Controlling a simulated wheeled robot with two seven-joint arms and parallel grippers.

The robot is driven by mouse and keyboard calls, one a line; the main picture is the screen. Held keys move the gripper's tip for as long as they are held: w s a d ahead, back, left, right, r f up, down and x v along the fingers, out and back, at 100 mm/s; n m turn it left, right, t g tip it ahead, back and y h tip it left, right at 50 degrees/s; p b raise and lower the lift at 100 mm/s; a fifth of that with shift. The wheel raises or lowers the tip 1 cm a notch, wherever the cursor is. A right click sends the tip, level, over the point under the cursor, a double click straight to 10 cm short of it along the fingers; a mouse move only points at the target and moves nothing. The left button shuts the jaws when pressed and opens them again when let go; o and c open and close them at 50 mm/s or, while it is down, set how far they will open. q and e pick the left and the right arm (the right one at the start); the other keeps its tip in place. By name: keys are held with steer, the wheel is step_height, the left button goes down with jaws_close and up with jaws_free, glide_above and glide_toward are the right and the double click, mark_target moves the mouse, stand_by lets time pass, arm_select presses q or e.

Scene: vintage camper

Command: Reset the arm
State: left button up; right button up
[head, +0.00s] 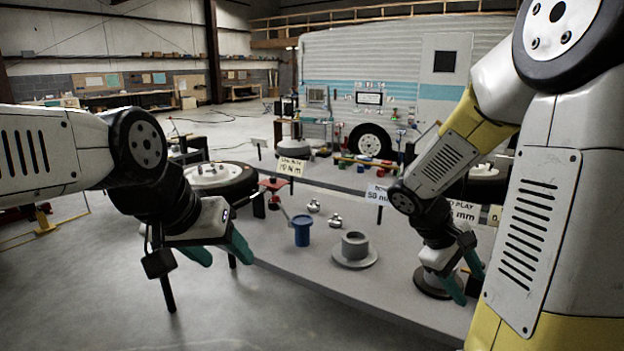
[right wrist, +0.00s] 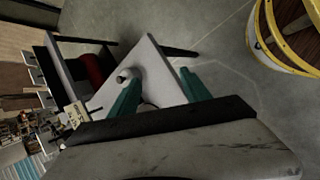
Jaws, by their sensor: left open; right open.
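My left gripper (head: 219,252) is open and empty, in front of the grey table's left edge in the head view. Its teal fingers point down and to the right. My right gripper (head: 466,279) is open over the right part of the grey table (head: 300,262), next to a dark round-based part (head: 432,283) that the gripper partly hides. I cannot tell from the head view if they touch. In the right wrist view the right gripper's teal fingers (right wrist: 160,92) are spread apart with nothing between them.
On the table stand a blue cup (head: 302,230), a grey flanged hub (head: 354,248), small silver parts (head: 313,206) and a red stand (head: 273,186). Sign cards (head: 292,167) stand behind. A camper (head: 400,75) is at the back. Open floor lies at left.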

steer(key=s+a+r+m+t+y, duration=0.2)
steer(key=s+a+r+t+y, duration=0.1)
steer(key=a+r, duration=0.3)
steer(key=s+a+r+m+t+y, duration=0.3)
steer(key=a+r+y, duration=0.3)
steer(key=a, duration=0.5)
steer(key=shift+s+a+r+m+t, duration=0.2)
steer(key=shift+s+r+m+t, duration=0.1)
steer(key=shift+s, duration=0.4)
steer(key=shift+d, duration=0.1)
